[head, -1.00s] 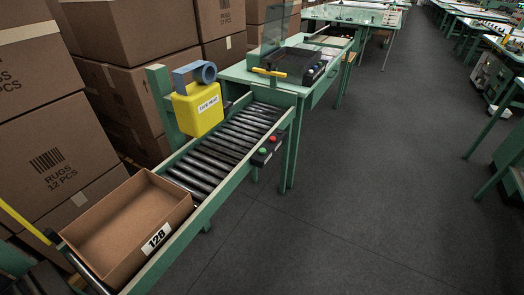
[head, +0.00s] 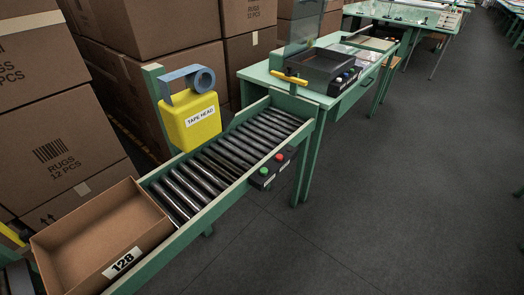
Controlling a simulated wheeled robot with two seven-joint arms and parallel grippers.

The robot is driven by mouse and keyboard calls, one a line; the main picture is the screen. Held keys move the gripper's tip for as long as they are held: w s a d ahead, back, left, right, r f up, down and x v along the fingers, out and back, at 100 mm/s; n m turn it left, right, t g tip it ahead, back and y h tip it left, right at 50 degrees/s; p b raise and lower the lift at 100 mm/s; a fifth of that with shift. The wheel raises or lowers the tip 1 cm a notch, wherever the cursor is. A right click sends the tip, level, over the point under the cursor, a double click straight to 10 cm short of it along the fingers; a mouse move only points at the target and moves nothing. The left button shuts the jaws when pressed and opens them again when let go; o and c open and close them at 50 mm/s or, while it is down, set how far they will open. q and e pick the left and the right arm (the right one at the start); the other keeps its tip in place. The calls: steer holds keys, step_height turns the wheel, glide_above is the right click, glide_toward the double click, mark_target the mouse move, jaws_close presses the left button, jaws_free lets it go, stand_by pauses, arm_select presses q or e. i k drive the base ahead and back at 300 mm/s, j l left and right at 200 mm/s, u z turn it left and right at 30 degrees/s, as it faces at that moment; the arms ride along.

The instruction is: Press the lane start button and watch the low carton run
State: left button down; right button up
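The low open carton (head: 92,243), labelled 128, sits on the near end of the roller lane (head: 215,172) at lower left. A dark button box (head: 272,169) is fixed to the lane's right side rail. It carries a green button (head: 264,171) and a red button (head: 279,157). The yellow tape head (head: 191,121) with a blue-grey roll on top stands at the lane's left side, past the carton. Neither of my grippers shows in the head view.
A green table (head: 290,72) with a dark tray unit (head: 318,73) stands at the lane's far end. Large rug cartons (head: 65,150) are stacked along the left. The dark floor (head: 410,180) to the right is clear.

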mark_target(264, 171)
steer(key=i+l+u, duration=0.25)
steer(key=l, duration=0.3)
steer(key=i+l+u, duration=0.25)
steer(key=l, duration=0.4)
steer(key=i+l+u, duration=0.15)
steer(key=i+l, duration=0.1)
steer(key=l, duration=0.1)
